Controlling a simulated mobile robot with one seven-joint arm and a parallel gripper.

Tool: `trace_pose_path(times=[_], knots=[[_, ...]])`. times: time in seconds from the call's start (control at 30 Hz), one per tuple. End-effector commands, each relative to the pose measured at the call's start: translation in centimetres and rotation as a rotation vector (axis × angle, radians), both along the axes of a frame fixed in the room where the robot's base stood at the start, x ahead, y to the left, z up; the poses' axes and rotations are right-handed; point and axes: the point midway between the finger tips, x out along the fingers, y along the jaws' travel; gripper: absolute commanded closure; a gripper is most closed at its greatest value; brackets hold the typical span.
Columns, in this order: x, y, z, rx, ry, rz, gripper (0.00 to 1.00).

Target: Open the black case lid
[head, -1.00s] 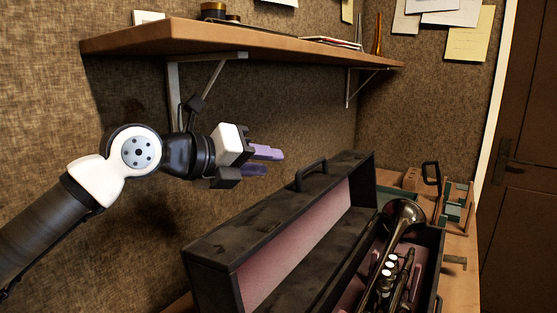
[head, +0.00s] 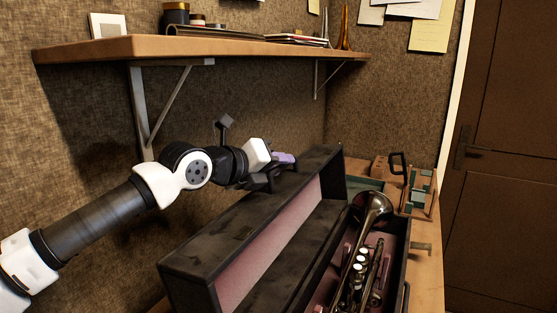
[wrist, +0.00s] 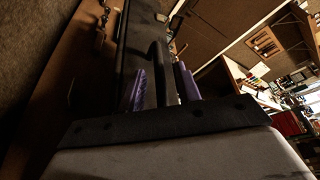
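The black case (head: 402,262) lies on the bench with its lid (head: 222,232) raised, showing the pink lining. A brass horn (head: 372,210) with valves lies in the pink-lined base. My gripper (head: 288,160), with purple fingers, is at the lid's upper edge, where the handle is largely hidden in the head view. In the wrist view, the dark handle (wrist: 158,65) runs between my two gripper fingers (wrist: 162,90), which stand apart on either side of it. A gap shows beside the left finger, so the gripper looks open. Whether the fingers touch the handle is unclear.
A wooden shelf (head: 215,47) on metal brackets holds jars and papers above my arm. Wooden blocks and a green-lined tray (head: 418,198) stand at the bench's far end. A wall is close behind the lid. A brown door (head: 510,160) is at the right.

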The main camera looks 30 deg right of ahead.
Motion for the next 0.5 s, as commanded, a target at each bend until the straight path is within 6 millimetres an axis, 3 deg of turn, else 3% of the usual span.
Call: trace_pose_path(times=[0.4,0.5], knots=[[0.20,-0.82,-0.27,-0.001,0.000,0.001,0.67],[0.21,-0.82,-0.26,-0.001,0.000,0.001,0.80]])
